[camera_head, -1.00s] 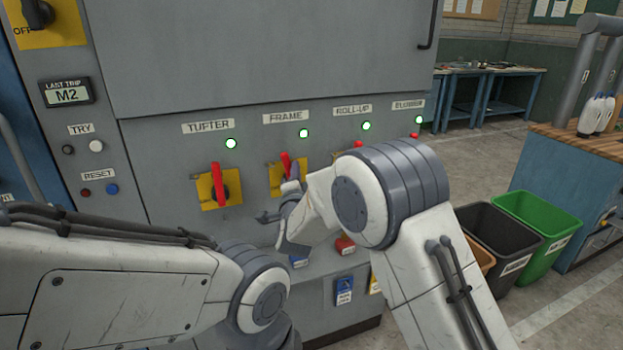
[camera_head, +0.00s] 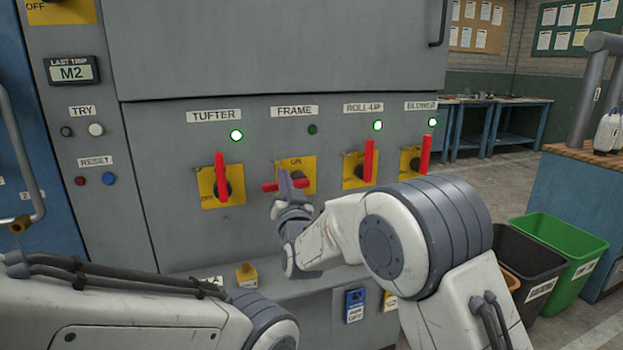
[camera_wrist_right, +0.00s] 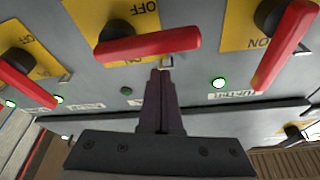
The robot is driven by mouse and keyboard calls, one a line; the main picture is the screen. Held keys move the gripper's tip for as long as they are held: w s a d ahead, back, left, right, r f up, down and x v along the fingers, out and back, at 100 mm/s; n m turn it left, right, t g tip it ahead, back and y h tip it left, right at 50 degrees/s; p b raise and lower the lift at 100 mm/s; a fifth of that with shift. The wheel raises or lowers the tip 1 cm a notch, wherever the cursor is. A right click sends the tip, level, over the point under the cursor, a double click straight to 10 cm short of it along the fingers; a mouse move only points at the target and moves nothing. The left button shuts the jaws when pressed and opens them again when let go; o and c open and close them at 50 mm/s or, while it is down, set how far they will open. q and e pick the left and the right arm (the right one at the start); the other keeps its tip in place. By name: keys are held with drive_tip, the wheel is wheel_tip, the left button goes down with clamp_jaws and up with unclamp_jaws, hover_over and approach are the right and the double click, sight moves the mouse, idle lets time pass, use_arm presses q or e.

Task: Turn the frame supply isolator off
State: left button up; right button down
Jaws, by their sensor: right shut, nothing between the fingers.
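The frame isolator's red handle (camera_head: 270,187) lies horizontal on its yellow plate (camera_head: 296,163), under the FRAME label (camera_head: 295,112). The lamp (camera_head: 312,129) above it is dark. The handle also shows large in the right wrist view (camera_wrist_right: 148,47), lying nearly level. My right gripper (camera_head: 283,180) is shut and empty at the handle, partly covering it; in the wrist view its fingertips (camera_wrist_right: 160,74) are close to the handle's edge. Whether they touch is unclear. My left arm enters at lower left; its gripper is out of view.
The tufter (camera_head: 220,177), roll-up (camera_head: 368,160) and blower (camera_head: 425,154) handles stand upright beneath lit green lamps. A ledge with a yellow-based knob (camera_head: 246,274) juts out below. Black (camera_head: 522,262) and green (camera_head: 560,238) bins stand at right.

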drive_tip(key=shift+s+a+f+n+y+b, duration=0.15)
drive_tip(key=shift+f+n+y+b, duration=0.1)
drive_tip(key=shift+f+n+b, duration=0.25)
drive_tip(key=shift+w+a+f+n+y+b, duration=0.15)
drive_tip(key=shift+f+n+y+b, duration=0.1)
drive_tip(key=shift+n+b, duration=0.45)
drive_tip(key=shift+s, duration=0.1)
drive_tip(key=shift+r, duration=0.1)
